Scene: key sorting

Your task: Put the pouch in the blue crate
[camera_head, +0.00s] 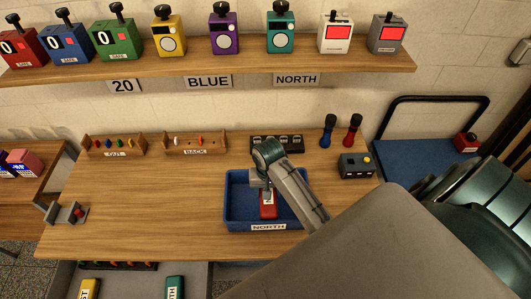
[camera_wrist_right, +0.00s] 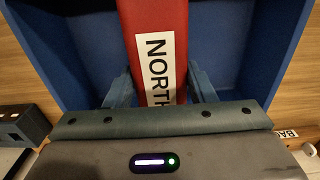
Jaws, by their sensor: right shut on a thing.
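The pouch (camera_head: 268,210) is red with a white NORTH label. My right gripper (camera_head: 264,184) is shut on it, inside the outline of the blue crate (camera_head: 232,213). In the right wrist view, the red pouch (camera_wrist_right: 150,14) stands out between the two fingers (camera_wrist_right: 160,88), with the blue crate walls (camera_wrist_right: 52,45) around it. I cannot tell whether the pouch touches the crate floor. My right forearm hides part of the crate's right side. My left gripper is not in view.
Wooden trays (camera_head: 114,147) (camera_head: 195,143) are at the back left. A shelf (camera_head: 210,65) with several safes hangs above.

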